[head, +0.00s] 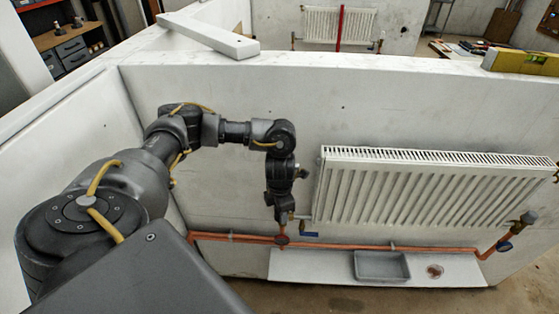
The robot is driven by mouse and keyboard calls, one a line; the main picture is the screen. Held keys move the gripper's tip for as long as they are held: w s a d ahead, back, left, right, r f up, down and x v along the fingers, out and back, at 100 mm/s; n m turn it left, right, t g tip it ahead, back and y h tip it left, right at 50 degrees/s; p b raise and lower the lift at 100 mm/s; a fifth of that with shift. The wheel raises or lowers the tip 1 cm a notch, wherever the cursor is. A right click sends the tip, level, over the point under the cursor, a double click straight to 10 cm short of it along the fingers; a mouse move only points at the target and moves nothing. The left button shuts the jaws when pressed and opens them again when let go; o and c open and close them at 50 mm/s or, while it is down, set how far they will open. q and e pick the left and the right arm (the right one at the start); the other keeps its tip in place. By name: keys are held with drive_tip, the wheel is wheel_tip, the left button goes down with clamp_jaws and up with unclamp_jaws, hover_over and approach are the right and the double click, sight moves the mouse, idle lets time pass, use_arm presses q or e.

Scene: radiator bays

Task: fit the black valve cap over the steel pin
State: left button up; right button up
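My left gripper (281,213) points down at the lower left corner of the white radiator (415,195), close to its left valve fitting (303,217). The fingers are small and dark here, and I cannot tell whether they are open or shut. A dark round piece (282,239) shows just below the fingers, at the copper pipe; I cannot tell whether it is the black valve cap or part of the pipework. The steel pin cannot be made out. A dark-topped valve (528,218) stands at the radiator's right end. My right gripper is not in view.
A copper pipe (345,244) runs below the radiator, with a blue handle (310,234) at the left and another (505,246) at the right. A grey tray (382,278) sits on a white ledge (325,268). A spirit level (525,61) lies on the wall top.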

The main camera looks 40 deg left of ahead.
use_arm(q)
drive_tip(key=w+a+f+b, duration=0.1)
drive_tip(key=w+b, duration=0.1)
drive_tip(key=w+a+f+b, duration=0.1)
drive_tip(key=w+a+b, duration=0.2)
drive_tip(key=b, duration=0.1)
drive_tip(key=shift+w+a+f, duration=0.15)
drive_tip(key=shift+w+f, duration=0.25)
drive_tip(key=shift+f+b, duration=0.45)
drive_tip(key=shift+f, duration=0.1)
drive_tip(key=shift+r, duration=0.2)
drive_tip(key=shift+w+f, duration=0.1)
drive_tip(key=shift+f, duration=0.05)
drive_tip(key=shift+f, duration=0.5)
drive_tip(key=shift+f+b, duration=0.2)
drive_tip(key=shift+b, duration=0.2)
